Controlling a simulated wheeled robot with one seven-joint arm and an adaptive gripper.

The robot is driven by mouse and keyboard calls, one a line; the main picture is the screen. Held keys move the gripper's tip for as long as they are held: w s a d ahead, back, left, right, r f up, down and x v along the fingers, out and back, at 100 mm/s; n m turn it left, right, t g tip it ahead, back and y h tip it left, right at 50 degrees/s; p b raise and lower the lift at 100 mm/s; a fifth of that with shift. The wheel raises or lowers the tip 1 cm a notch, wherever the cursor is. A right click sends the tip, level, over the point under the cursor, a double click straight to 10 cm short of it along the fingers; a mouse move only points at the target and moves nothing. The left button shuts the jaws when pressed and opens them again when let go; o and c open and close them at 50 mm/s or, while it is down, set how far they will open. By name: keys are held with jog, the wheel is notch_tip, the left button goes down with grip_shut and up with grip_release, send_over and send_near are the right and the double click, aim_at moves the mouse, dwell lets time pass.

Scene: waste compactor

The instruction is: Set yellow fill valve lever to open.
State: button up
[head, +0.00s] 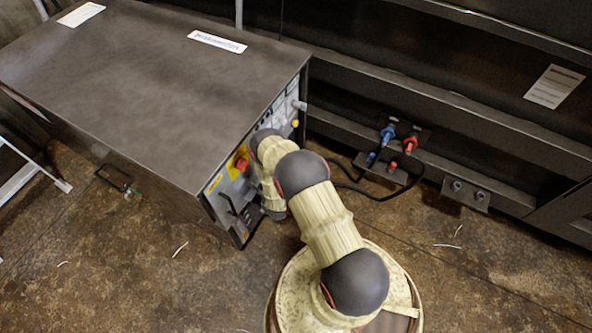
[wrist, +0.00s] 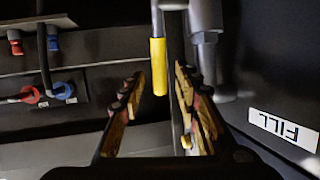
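The yellow fill valve lever (wrist: 158,66) hangs from a grey metal rod beside a grey pipe fitting (wrist: 206,30) in the wrist view. Its yellow sleeve points down in that picture, and its lower end shows between my fingertips. My gripper (wrist: 157,84) is open, with one finger on each side of the sleeve. A gap shows on both sides, and I see no clear contact. A white FILL label (wrist: 284,129), upside down, is on the dark panel at the right. In the head view, my arm hides the gripper, and I cannot make out the lever for sure.
The large dark cabinet (head: 150,85) has a control panel with a red knob (head: 241,164) close to my arm. Blue and red hose connectors (head: 388,133) with black hoses are on the frame to the right. The brown floor at the lower right is mostly clear.

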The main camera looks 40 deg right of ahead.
notch_tip(320, 180, up, 10)
jog(key=shift+f, duration=0.15)
dwell(0.3)
